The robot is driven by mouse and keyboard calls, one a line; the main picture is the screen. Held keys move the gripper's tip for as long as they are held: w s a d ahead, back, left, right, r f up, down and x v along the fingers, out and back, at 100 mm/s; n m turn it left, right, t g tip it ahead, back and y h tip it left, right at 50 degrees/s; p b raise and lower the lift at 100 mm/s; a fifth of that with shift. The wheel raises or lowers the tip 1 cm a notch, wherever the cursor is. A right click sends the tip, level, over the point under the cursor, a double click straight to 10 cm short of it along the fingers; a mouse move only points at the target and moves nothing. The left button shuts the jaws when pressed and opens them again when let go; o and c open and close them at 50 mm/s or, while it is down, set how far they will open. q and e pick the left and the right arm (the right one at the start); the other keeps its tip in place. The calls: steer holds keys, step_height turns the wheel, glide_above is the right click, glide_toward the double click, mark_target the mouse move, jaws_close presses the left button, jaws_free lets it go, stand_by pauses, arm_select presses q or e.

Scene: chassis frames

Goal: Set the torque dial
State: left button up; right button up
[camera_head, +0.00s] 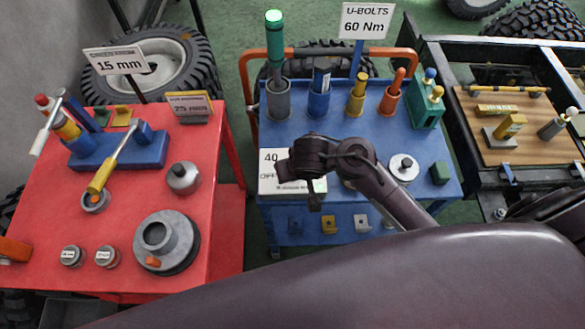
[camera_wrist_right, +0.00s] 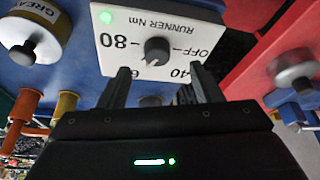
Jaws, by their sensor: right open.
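The torque dial is a dark round knob (camera_wrist_right: 157,50) on a white panel (camera_wrist_right: 178,14) marked OFF, 40, 80 and "RUNNER Nm". A 60 mark is partly hidden by a finger. A green lamp (camera_wrist_right: 105,17) is lit on the panel. I cannot tell the knob's exact setting. My right gripper (camera_wrist_right: 160,72) is open, its fingers apart on either side of the knob's line, with nothing between them. In the head view it hangs over the white panel (camera_head: 272,184) at the blue cart's near left corner, hiding the knob. My left gripper is not in view.
A sign (camera_head: 367,22) reads "U-BOLTS 60 Nm" behind the blue cart (camera_head: 300,118). Upright tools in holders line its back; a grease tin (camera_head: 404,167) stands right of my gripper. A red table (camera_head: 140,205) with tools is left, a wooden-topped bench (camera_head: 500,145) right.

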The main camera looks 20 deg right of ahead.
steer(key=b+x, duration=0.1)
steer(key=x, duration=0.1)
steer(key=b+x, duration=0.1)
steer(key=x, duration=0.2)
steer(key=b+x, duration=0.1)
steer(key=x, duration=0.1)
steer(key=shift+w+d, duration=0.25)
steer(key=shift+w, duration=0.25)
steer(key=c, duration=1)
